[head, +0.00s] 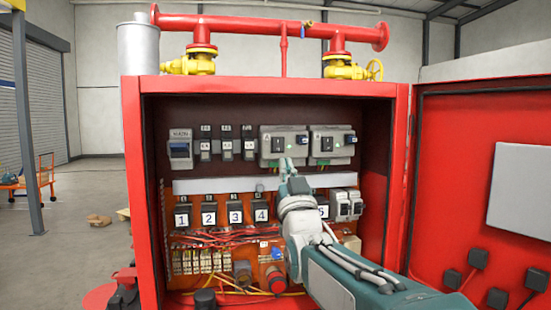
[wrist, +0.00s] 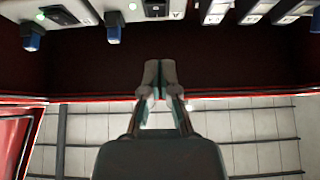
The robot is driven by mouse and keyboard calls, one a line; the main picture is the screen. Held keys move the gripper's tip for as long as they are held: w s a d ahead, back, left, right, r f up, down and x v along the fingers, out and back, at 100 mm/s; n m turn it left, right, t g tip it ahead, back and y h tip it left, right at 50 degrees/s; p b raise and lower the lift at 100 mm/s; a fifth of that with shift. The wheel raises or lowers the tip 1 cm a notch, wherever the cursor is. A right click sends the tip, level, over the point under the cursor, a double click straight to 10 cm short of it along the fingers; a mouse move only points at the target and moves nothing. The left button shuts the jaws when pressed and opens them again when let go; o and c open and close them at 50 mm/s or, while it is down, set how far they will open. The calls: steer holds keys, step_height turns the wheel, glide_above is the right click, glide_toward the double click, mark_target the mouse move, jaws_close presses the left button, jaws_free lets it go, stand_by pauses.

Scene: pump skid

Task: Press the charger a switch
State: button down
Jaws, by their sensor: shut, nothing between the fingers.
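The charger A unit (head: 268,146) is a grey box in the top row of the cabinet, left of a similar unit (head: 333,144). My gripper (head: 286,163) is shut and empty, in front of the panel and just below charger A in the head view. Its fingertips (wrist: 158,66) appear apart from the switch in the wrist view.
The main breaker (head: 180,149) and several small breakers are left of charger A. Numbered black relays (head: 208,214) and wiring sit below, partly hidden by my arm. The red cabinet door (head: 480,190) stands open at right. The cabinet's red side walls border the space.

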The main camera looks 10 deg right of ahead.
mark_target(276, 151)
steer(key=w, duration=0.2)
steer(key=w+r, duration=0.1)
steer(key=w, duration=0.2)
steer(key=shift+r, duration=0.15)
steer(key=shift+w, duration=0.75)
steer(key=shift+w+f, duration=0.4)
steer(key=shift+w, duration=0.2)
steer(key=shift+s, duration=0.1)
